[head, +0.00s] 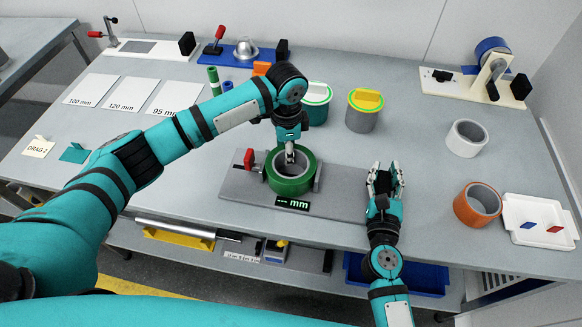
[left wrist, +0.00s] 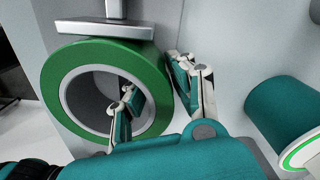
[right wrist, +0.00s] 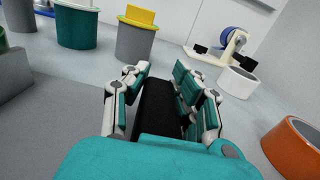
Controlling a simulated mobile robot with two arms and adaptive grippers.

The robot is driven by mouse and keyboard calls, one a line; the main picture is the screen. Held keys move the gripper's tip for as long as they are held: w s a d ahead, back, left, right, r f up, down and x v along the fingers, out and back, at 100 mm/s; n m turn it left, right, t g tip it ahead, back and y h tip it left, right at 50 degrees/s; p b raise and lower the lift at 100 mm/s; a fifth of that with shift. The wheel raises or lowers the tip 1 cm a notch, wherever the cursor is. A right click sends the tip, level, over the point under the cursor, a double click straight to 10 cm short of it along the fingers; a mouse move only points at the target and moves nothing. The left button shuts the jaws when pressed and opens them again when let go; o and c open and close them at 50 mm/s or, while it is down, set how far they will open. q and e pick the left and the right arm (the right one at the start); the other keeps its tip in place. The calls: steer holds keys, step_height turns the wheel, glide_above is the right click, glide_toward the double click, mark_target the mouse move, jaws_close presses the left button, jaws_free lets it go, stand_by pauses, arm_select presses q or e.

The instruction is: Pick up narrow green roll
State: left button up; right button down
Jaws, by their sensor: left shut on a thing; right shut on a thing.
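The green roll (head: 290,184) sits in the grey measuring fixture (head: 240,188), between a red-knobbed part at left and a grey jaw at right. My left gripper (head: 290,155) reaches it from above. In the left wrist view the green roll (left wrist: 155,80) shows its pale core. One finger of my left gripper (left wrist: 160,95) is inside the core and the other is outside, with the roll's wall between them. My right gripper (head: 385,180) is at the fixture's right end. In the right wrist view a black block (right wrist: 157,108) lies between its fingers.
Behind stand a teal canister (head: 316,108) and a grey canister (head: 362,115) with a yellow top. A white roll (head: 466,138), an orange roll (head: 478,205) and a white tray (head: 515,212) are at right. Labelled cards (head: 131,93) lie at back left.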

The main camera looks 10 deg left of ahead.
arm_select(q)
jaws_close()
arm_select(e)
steer(key=shift+f, duration=0.15)
arm_select(q)
steer(key=shift+r, duration=0.1)
step_height(320, 180, up, 10)
steer(key=shift+f, duration=0.1)
arm_select(e)
steer(key=c, duration=1.1)
jaws_free()
arm_select(q)
steer(key=shift+w, duration=0.1)
arm_select(e)
steer(key=shift+o, duration=0.5)
steer(key=shift+w, duration=0.1)
